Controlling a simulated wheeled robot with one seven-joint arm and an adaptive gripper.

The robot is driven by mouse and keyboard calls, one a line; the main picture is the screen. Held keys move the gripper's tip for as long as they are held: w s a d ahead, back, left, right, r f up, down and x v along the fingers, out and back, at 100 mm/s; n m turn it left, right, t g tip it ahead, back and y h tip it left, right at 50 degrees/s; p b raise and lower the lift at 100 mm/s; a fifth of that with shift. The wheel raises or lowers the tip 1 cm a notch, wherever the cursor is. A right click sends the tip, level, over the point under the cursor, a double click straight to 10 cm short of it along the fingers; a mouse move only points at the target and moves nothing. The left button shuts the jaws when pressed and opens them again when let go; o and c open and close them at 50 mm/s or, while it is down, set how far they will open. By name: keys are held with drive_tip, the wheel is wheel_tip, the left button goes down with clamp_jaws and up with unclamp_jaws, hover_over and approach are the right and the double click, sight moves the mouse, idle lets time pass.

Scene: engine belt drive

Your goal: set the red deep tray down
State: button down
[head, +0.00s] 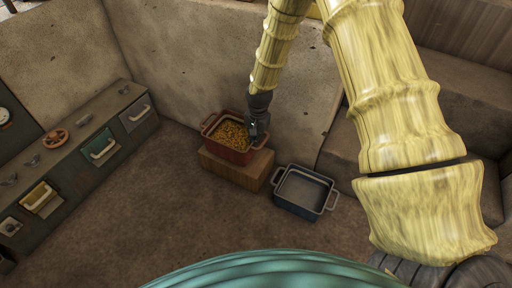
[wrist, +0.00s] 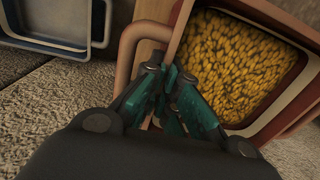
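The red deep tray (head: 229,141) is full of yellow-orange pieces and is at the wooden block (head: 237,170), close to the wall. I cannot tell whether its base rests fully on the block. My gripper (head: 256,138) is at the tray's right end. In the wrist view, the red tray (wrist: 176,40) fills the upper right, with its looped handle at left. There my gripper (wrist: 172,105) has its teal fingers close together around the handle, and they hide part of it.
A dark blue-grey tray (head: 297,208), empty, sits on the floor right of the block; it also shows in the wrist view (wrist: 45,40). A long drawer cabinet (head: 75,160) runs along the left. Brown floor in front is clear. Stone ledges stand at right.

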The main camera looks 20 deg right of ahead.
sight(256, 149)
drive_tip(key=shift+w+f+b, duration=0.15)
drive_tip(key=shift+f+b, duration=1.2)
drive_tip(key=shift+f, duration=0.4)
drive_tip(key=shift+r, duration=0.1)
drive_tip(key=c, duration=1.6)
unclamp_jaws()
drive_tip(key=shift+c, duration=0.2)
